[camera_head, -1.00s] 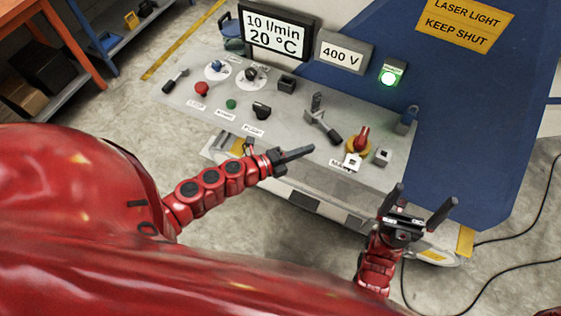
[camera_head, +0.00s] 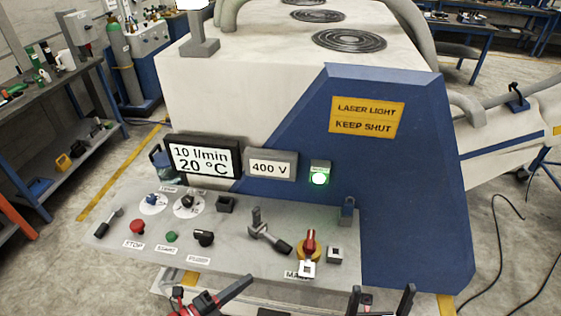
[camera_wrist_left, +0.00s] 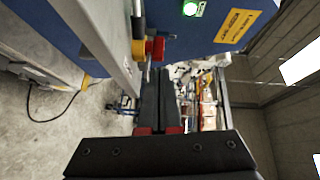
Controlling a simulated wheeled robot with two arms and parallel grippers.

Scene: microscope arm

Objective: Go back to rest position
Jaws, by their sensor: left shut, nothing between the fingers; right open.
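My left gripper (camera_head: 232,293) is at the bottom of the head view, in front of the control panel's near edge, with its fingers shut and empty. Its closed fingers (camera_wrist_left: 161,100) also show in the left wrist view. My right gripper (camera_head: 386,302) is at the bottom right of the head view, its two fingers spread apart with nothing between them. Only the ends of both arms show in the head view. Neither gripper appears to touch the panel.
The grey control panel (camera_head: 120,240) carries a red stop button (camera_head: 137,227), a lever (camera_head: 270,235) and a red-yellow main switch (camera_head: 309,246). A green lamp (camera_head: 319,178) is lit beside the 400 V display (camera_head: 270,166). Cables (camera_head: 515,270) lie on the right floor.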

